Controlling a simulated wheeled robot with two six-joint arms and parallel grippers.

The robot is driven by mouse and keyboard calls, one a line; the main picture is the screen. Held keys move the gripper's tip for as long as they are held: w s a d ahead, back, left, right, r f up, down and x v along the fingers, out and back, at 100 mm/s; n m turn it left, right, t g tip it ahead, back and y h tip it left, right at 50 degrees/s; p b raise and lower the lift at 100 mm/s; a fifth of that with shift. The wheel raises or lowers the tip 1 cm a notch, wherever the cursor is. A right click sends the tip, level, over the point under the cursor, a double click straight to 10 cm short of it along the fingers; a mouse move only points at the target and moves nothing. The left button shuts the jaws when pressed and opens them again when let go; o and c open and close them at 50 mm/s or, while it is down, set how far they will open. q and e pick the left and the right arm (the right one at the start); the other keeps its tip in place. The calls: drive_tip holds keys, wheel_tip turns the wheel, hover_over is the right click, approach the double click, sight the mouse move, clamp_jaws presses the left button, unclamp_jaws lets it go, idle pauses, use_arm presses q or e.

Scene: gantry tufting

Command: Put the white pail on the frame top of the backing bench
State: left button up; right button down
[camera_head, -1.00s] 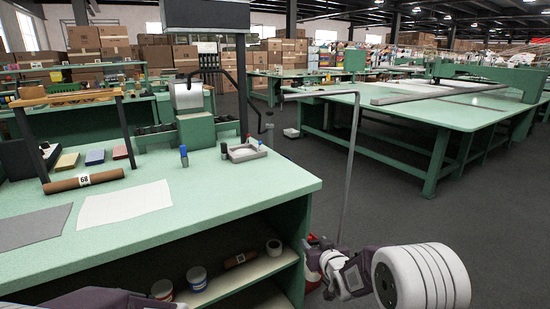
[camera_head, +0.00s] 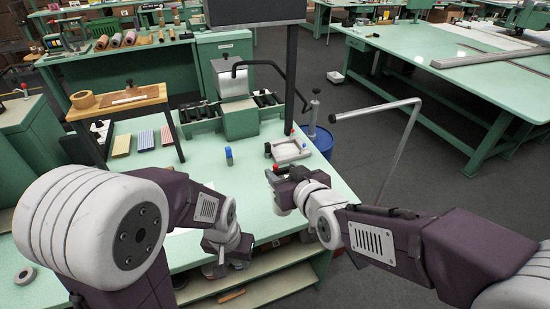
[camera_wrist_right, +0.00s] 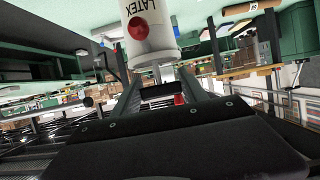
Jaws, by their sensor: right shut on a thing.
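In the right wrist view a white cylindrical pail (camera_wrist_right: 155,46), marked LATEX with a red round spot, is at the fingertips of my right gripper (camera_wrist_right: 161,76), which is shut on it. In the head view my right gripper (camera_head: 284,185) is over the near green bench's right part; the pail itself is hard to make out there. My left gripper (camera_head: 220,262) points down near the bench's front edge, its fingers unclear. The near bench (camera_head: 335,190) carries a wooden-topped frame (camera_head: 125,100) with a tape roll; I cannot tell whether this is the backing bench.
A bent grey pole (camera_head: 402,145) rises at right, before a large green table (camera_head: 440,75).

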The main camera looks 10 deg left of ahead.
drive_tip(key=shift+s+r, duration=0.2)
drive_tip(key=shift+r, duration=0.1)
drive_tip(key=w+a+f, duration=0.6)
drive_tip(key=w+f, duration=0.3)
drive_tip(key=f, duration=0.2)
drive_tip(key=shift+w+a+p, duration=0.15)
drive_tip(key=shift+w+p, duration=0.2)
drive_tip(key=shift+p, duration=0.05)
drive_tip(key=shift+s+f, duration=0.1)
drive_tip(key=shift+f, duration=0.05)
drive_tip(key=c, duration=0.6)
unclamp_jaws()
